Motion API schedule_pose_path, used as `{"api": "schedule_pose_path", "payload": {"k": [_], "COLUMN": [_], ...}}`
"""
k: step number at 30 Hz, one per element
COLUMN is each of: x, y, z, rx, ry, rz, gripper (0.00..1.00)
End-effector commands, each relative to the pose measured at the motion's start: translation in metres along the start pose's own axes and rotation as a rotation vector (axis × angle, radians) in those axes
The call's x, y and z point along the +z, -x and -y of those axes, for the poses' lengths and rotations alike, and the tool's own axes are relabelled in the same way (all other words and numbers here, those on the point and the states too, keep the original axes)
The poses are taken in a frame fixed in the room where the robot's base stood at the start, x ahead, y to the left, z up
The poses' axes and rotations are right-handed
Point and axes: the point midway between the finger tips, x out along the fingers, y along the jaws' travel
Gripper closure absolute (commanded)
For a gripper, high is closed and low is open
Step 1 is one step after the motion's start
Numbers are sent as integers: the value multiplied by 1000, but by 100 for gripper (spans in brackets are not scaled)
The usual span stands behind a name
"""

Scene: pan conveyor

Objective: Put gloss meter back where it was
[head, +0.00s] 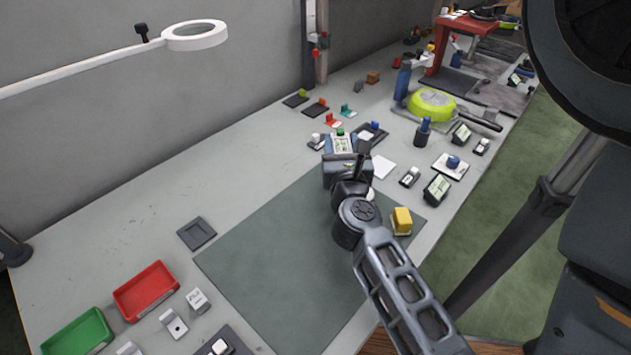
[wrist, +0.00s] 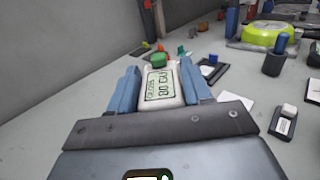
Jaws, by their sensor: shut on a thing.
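The gloss meter (wrist: 160,85) is a pale block with a green-edged screen reading "GLOSS 80 GU" and a green piece at its far end. My gripper (wrist: 158,78) is shut on it, one blue finger along each side. In the head view the gloss meter (head: 342,144) shows at the tip of my gripper (head: 341,151), beyond the far edge of the green mat. I cannot tell whether it touches the table. A dark square holder with an empty recess (head: 197,233) lies left of the mat.
The green mat (head: 270,265) is mostly clear. A yellow block (head: 402,221) stands at its right. Small devices, dark pads and a white card (head: 383,166) lie close around my gripper. A lime-green pan (head: 432,104) is farther back. Red (head: 146,290) and green (head: 78,335) trays are at front left.

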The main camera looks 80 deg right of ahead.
Motion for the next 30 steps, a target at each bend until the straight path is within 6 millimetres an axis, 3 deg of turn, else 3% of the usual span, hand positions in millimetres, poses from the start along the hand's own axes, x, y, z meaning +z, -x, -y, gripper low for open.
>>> {"api": "schedule_pose_path", "payload": {"k": [4, 10, 14, 21, 30], "x": [-20, -31, -38, -70, -72], "y": [8, 15, 16, 16, 16], "z": [-30, -51, -54, -54, -53], "rx": [3, 1, -1, 1, 0], "ry": [1, 0, 0, 2, 0], "rz": [1, 3, 2, 2, 3], "gripper": [99, 99, 99, 99, 99]}}
